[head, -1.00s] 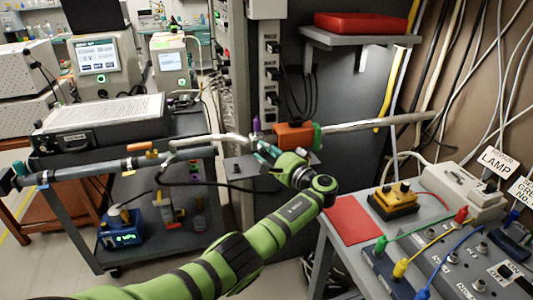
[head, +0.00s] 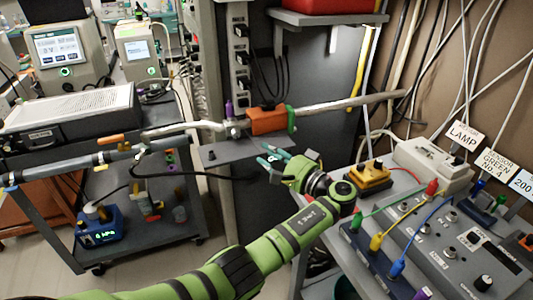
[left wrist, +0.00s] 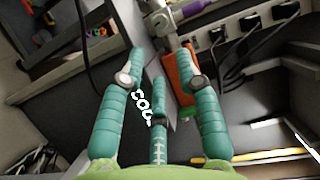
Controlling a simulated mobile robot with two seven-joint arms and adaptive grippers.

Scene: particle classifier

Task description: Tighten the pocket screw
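I cannot make out for certain which part is the pocket screw. An orange block (head: 267,121) with a green end sits on the metal pipe (head: 350,103), and a small purple knob (head: 229,108) stands on the pipe just left of it. My left gripper (head: 266,157), with teal fingers, is below the orange block in the head view, apart from it and empty. In the left wrist view its fingers (left wrist: 160,68) are spread, with the orange block (left wrist: 181,78) beyond them, partly covered by the right finger. My right gripper is out of view.
A grey bracket shelf (head: 222,152) is under the pipe. To the right is a bench with a yellow box (head: 373,174), a white unit (head: 432,164) and a grey panel (head: 455,245) with coloured cables. A cart with a black-sided instrument (head: 72,130) stands left.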

